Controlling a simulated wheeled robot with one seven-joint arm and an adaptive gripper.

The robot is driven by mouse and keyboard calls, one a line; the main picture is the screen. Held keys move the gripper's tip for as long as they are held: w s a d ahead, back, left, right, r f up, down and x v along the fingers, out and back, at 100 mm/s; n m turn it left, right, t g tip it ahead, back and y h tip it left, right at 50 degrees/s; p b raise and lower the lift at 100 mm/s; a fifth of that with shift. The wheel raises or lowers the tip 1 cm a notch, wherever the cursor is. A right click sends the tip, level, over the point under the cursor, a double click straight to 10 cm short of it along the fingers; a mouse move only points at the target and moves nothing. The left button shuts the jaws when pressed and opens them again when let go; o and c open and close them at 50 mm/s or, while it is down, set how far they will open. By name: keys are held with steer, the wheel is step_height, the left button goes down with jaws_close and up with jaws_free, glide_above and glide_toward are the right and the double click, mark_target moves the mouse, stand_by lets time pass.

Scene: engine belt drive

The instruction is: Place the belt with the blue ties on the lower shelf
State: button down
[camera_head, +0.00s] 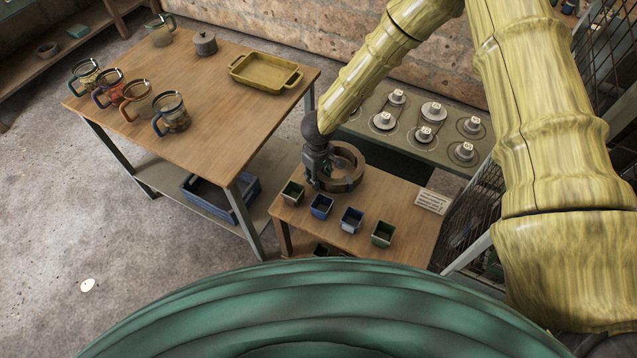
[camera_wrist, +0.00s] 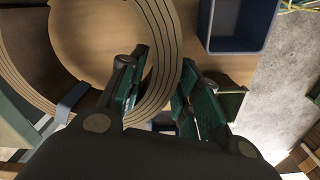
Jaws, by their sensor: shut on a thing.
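A grooved grey-brown ring-shaped belt (camera_head: 348,184) is at the back of the small wooden table. In the wrist view the belt (camera_wrist: 165,60) fills the upper left, with a blue tie (camera_wrist: 72,98) around its band. My gripper (camera_head: 318,178) points down at the belt's left side. In the wrist view my gripper (camera_wrist: 160,95) has its green-padded fingers on both sides of the band, shut on it. I cannot tell whether the belt touches the tabletop. A lower shelf (camera_head: 268,205) shows under the large table; the small table's lower level is mostly hidden.
Several small bins, among them a blue bin (camera_head: 321,206) and a green bin (camera_head: 383,233), line the small table's front. A label card (camera_head: 433,201) lies at right. A blue crate (camera_head: 215,198) sits under the large table (camera_head: 190,95). A pulley bench (camera_head: 425,130) stands behind.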

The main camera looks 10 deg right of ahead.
steer(key=shift+f+b, duration=1.35)
steer(key=shift+f, duration=0.15)
steer(key=c, duration=1)
jaws_free()
step_height(320, 180, up, 12)
steer(key=p, duration=1.3)
steer(key=shift+s, duration=0.15)
